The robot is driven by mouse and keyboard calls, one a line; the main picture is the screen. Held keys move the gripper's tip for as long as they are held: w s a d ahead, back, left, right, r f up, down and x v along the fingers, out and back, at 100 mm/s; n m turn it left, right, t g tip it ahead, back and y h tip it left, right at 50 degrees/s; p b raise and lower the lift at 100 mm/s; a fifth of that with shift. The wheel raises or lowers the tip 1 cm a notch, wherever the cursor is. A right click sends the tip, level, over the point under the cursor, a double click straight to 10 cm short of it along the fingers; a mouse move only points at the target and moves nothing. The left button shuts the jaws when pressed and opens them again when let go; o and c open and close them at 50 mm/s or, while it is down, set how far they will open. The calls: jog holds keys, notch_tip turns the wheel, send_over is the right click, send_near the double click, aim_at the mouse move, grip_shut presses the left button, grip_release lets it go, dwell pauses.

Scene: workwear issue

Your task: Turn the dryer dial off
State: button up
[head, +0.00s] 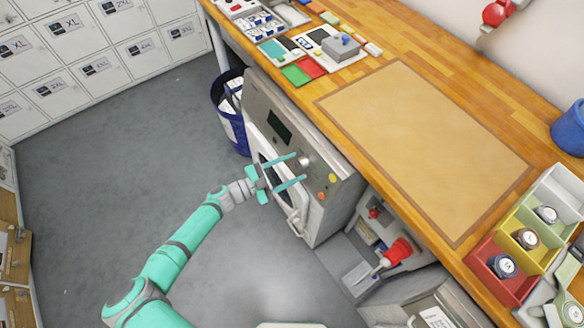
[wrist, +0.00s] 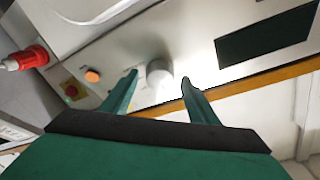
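The dryer (head: 328,186) is a grey machine under the workbench, with a dark display (head: 279,126), a round dial (head: 305,161) and a white-framed door on its front. In the wrist view the pale dial (wrist: 159,74) shows on the panel, with the dark display (wrist: 264,36) to its right. My gripper (head: 297,168) is open in front of the panel. Its two teal fingers stand on either side of the dial in both views. In the wrist view the fingertips (wrist: 160,78) look apart from the dial; I cannot tell exact depth. No pointer mark on the dial is legible.
A blue bin (head: 230,130) stands left of the dryer. The wooden worktop (head: 350,75) overhangs above. Floor at left is clear.

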jog(key=shift+a, duration=0.1)
jog(key=v, duration=1)
jog(key=shift+s+a, duration=0.25)
dwell(0.3)
